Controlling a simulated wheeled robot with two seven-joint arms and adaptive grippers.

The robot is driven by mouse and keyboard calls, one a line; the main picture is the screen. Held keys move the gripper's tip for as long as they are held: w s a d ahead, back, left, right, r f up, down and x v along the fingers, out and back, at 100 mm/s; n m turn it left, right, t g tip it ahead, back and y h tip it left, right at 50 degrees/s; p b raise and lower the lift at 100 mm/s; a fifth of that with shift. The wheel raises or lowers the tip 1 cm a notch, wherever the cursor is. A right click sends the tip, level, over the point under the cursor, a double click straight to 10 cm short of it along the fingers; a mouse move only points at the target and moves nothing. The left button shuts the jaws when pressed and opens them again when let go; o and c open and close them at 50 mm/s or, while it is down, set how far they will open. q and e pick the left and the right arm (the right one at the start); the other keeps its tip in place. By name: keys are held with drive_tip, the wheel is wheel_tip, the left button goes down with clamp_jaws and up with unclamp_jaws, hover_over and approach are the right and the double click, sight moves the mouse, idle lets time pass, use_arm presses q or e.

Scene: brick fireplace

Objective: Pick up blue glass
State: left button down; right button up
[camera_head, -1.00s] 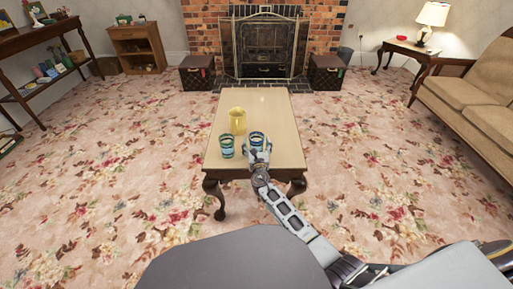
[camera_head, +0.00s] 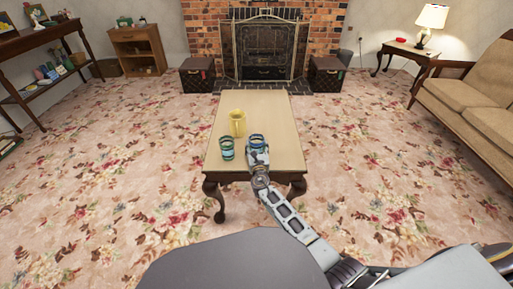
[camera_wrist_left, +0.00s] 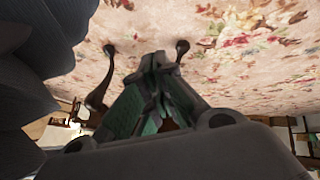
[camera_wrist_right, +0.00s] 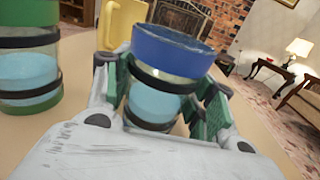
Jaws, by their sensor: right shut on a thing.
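The blue glass (camera_head: 257,139) has a blue rim, dark bands and a light blue lower part. It is upright at the near end of the coffee table (camera_head: 270,110). My right gripper (camera_head: 258,152) is shut on it from the near side. In the right wrist view the glass (camera_wrist_right: 172,52) sits between the green-padded fingers (camera_wrist_right: 160,100); its base is partly hidden, so I cannot tell if it is clear of the tabletop. My left gripper (camera_wrist_left: 155,65) shows only in the left wrist view, fingers together and empty, with the carpet beyond.
A green-rimmed glass (camera_head: 227,148) stands just left of the blue glass, and a yellow mug (camera_head: 237,123) stands behind them. The far part of the table is bare. A sofa (camera_head: 475,80) is at the right, a fireplace (camera_head: 265,45) at the back.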

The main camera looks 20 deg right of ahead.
sight(256, 137)
use_arm(q)
drive_tip(key=shift+r, duration=0.3)
use_arm(e)
drive_tip(key=shift+r, duration=0.4)
